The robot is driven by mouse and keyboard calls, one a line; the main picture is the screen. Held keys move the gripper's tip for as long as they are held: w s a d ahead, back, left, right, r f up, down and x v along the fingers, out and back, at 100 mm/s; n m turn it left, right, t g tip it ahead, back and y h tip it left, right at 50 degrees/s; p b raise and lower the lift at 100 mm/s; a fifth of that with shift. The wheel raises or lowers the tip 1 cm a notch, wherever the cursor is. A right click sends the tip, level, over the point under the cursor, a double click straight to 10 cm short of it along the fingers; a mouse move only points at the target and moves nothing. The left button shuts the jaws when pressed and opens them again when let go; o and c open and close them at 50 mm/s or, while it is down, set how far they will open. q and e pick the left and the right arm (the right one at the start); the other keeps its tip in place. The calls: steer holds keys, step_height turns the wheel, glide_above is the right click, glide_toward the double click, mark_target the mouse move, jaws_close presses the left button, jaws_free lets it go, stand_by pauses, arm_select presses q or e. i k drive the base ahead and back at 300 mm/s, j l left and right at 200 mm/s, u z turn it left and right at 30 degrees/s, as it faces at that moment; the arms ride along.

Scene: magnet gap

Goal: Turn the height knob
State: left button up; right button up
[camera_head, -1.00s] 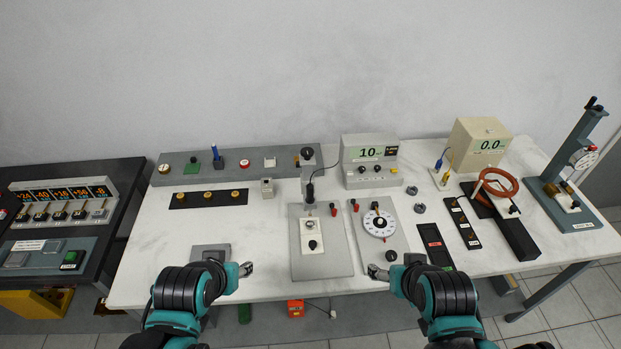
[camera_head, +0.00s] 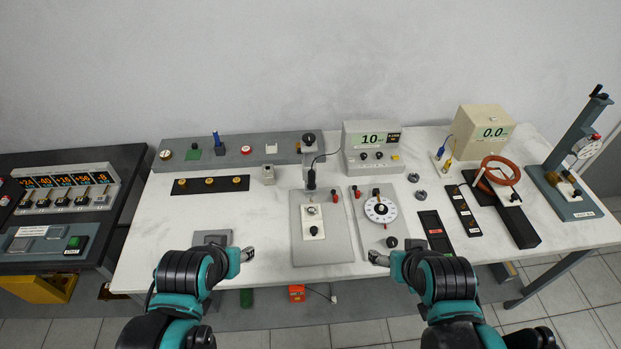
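A grey stand plate (camera_head: 339,250) lies mid-table with an upright column at its back. A black knob (camera_head: 309,139) tops the column, and a smaller black knob (camera_head: 313,231) sits on the plate's white panel. No height label is readable, so I cannot tell which is the height knob. My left gripper (camera_head: 249,254) is left of the plate near the table's front edge. My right gripper (camera_head: 378,258) is right of the plate, just below a black knob (camera_head: 391,242) by the white dial (camera_head: 381,209). Both look empty; their fingers are too small to judge.
Black trays (camera_head: 436,230), an orange coil (camera_head: 500,171) and a gauge stand (camera_head: 566,186) fill the right. The left front tabletop is mostly clear.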

mark_target(309, 138)
steer(key=i+l+z, duration=0.1)
steer(key=l, duration=0.3)
steer(key=i+l+z, duration=0.1)
steer(key=l, duration=0.25)
steer(key=i+l+z, duration=0.1)
steer(key=l, duration=0.3)
steer(key=i+l, duration=0.15)
steer(key=l, duration=0.2)
steer(key=z, duration=0.05)
